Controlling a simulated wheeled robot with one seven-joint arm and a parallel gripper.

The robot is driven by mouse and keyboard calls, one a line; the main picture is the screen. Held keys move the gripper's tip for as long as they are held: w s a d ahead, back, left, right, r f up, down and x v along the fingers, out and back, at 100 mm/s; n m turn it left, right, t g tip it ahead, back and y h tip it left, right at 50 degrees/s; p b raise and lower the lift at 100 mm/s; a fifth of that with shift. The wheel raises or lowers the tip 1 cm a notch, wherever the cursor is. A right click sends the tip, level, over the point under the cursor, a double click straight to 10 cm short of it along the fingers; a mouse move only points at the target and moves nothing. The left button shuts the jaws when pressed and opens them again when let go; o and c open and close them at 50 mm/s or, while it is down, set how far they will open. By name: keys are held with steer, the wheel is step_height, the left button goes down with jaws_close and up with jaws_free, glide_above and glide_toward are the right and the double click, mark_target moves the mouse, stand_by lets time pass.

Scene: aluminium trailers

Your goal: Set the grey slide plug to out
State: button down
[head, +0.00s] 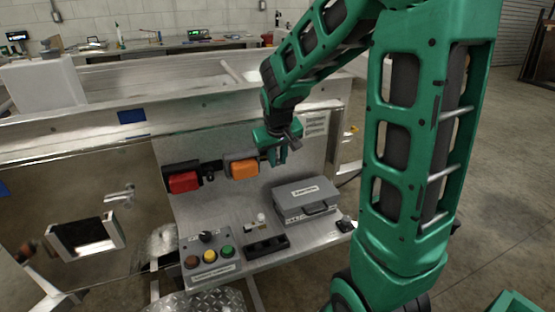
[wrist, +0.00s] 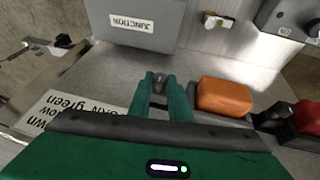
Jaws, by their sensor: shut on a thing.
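My gripper (wrist: 161,80) is shut on a small grey piece (wrist: 160,83), which shows between the fingertips in the wrist view and looks like the grey slide plug. The fingers cover most of it, so I cannot tell how far in or out it sits. In the head view my gripper (head: 279,157) is at the upright metal panel, just right of the orange block (head: 243,169). The plug is hidden there by the gripper.
A red block (head: 183,182) is left of the orange one. Below are a grey junction box (head: 305,199), a button box (head: 208,257) and a black tray (head: 267,246). A printed label (head: 316,123) is right of the gripper. The trailer's top rail (head: 190,106) runs above.

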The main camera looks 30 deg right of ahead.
steer(key=shift+d, duration=0.25)
steer(key=c, duration=1.9)
jaws_free()
steer(key=shift+a+r, duration=0.1)
steer(key=shift+s+a+r, duration=0.1)
steer(key=shift+r, duration=0.15)
steer(key=v, duration=1)
